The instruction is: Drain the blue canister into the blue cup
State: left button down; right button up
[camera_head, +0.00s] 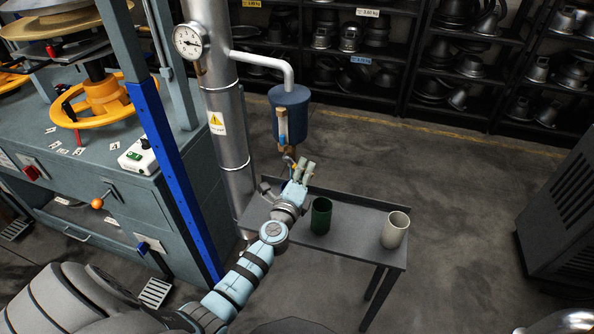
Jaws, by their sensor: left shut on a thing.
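The blue canister (290,112) hangs from a silver pipe, with a pale sight tube on its front and a brass-coloured valve (291,152) beneath. My left gripper (303,170) is just below the canister, shut at the small valve handle (289,161); its fingers partly hide the contact. A dark green cup (320,216) stands upright on the small grey table, right of my left wrist. A beige cup (395,230) stands upright near the table's right end. I see no blue cup; my arm hides part of the table. My right gripper is not in view.
The grey table (357,226) is bare between the cups. A thick silver pipe (222,110) with a gauge (188,41) and a blue post (177,180) stand left of my arm. A teal machine fills the left. Shelves line the back; a dark cabinet (560,200) stands right.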

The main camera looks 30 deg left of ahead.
pick_arm(q)
jog(key=s+a+f+m+b, duration=0.1)
jog(key=a+f+m+b, duration=0.1)
jog(key=m, duration=1.1)
jog(key=shift+s+a+f, duration=0.15)
jog(key=shift+a+f, duration=0.6)
jog(key=shift+a, duration=0.65)
jog(key=shift+m, duration=0.3)
jog(key=c, duration=1.6)
grip_release()
jog(key=shift+o, duration=0.2)
jog(key=v, duration=1.2)
jog(key=shift+a, duration=0.1)
